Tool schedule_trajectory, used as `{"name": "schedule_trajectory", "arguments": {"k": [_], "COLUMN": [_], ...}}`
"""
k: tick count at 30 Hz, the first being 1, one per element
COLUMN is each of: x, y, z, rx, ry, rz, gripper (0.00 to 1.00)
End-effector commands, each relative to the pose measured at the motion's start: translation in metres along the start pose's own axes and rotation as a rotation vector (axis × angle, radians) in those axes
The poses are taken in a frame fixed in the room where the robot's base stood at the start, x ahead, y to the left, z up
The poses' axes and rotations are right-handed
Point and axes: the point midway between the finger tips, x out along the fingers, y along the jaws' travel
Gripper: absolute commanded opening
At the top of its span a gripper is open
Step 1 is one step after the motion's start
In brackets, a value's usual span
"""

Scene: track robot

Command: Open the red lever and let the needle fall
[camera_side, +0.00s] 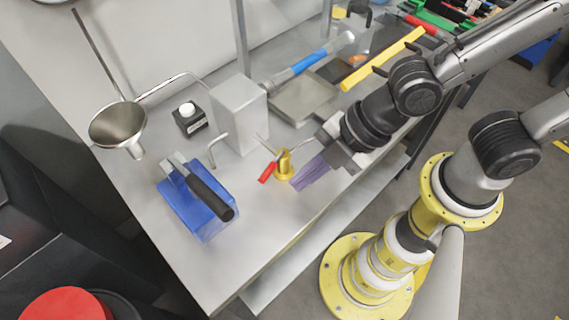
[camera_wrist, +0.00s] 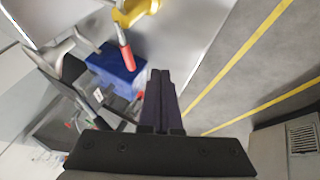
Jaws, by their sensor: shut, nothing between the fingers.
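The red lever (camera_side: 267,172) sticks out to the lower left from a small yellow post (camera_side: 285,166) on the bench. It also shows in the wrist view (camera_wrist: 125,52), beside the yellow post (camera_wrist: 132,12) at the top. A thin metal rod (camera_side: 264,145) reaches up and left from the post; I cannot tell whether this is the needle. My gripper (camera_side: 298,186), with purple fingers, is just right of the post in the side view, apart from the red lever. In the wrist view its fingers (camera_wrist: 160,75) are together and empty.
A blue block (camera_side: 197,205) with a black-handled tool stands left of the lever.

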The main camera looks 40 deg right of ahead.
Motion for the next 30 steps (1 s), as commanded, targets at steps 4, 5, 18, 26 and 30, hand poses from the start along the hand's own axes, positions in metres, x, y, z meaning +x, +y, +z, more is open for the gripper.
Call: {"name": "schedule_trajectory", "arguments": {"k": [4, 5, 18, 26, 30], "x": [0.009, 0.011, 0.021, 0.023, 0.029], "y": [0.017, 0.020, 0.033, 0.036, 0.044], "z": [0.002, 0.002, 0.003, 0.001, -0.003], "rx": [0.005, 0.006, 0.001, 0.002, 0.002], "ry": [0.000, 0.000, 0.001, 0.001, 0.001], "rz": [0.003, 0.003, 0.002, 0.001, 0.001], "gripper": [0.00, 0.00, 0.00, 0.00, 0.00]}}
